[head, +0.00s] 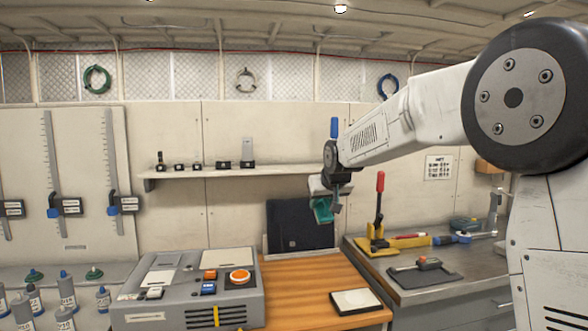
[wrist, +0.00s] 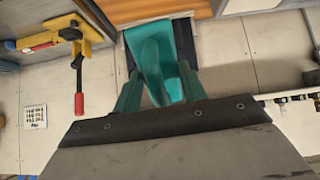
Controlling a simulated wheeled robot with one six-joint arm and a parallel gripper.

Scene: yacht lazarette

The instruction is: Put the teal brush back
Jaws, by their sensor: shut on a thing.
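The teal brush (head: 321,210) is in my gripper (head: 330,198), held in the air above the wooden worktop (head: 300,290) and in front of a dark upright panel (head: 287,228). In the wrist view the teal brush (wrist: 158,62) stretches away from my gripper (wrist: 160,98), over the dark panel. My gripper is shut on it. The exact contact and the brush's bristles cannot be made out.
A grey box with buttons (head: 190,288) stands left of the worktop. A yellow stand with a red-handled lever (head: 379,215) is on the metal bench to the right. A shelf (head: 230,171) with small dark items runs along the wall. A pale-topped block (head: 355,301) lies on the worktop.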

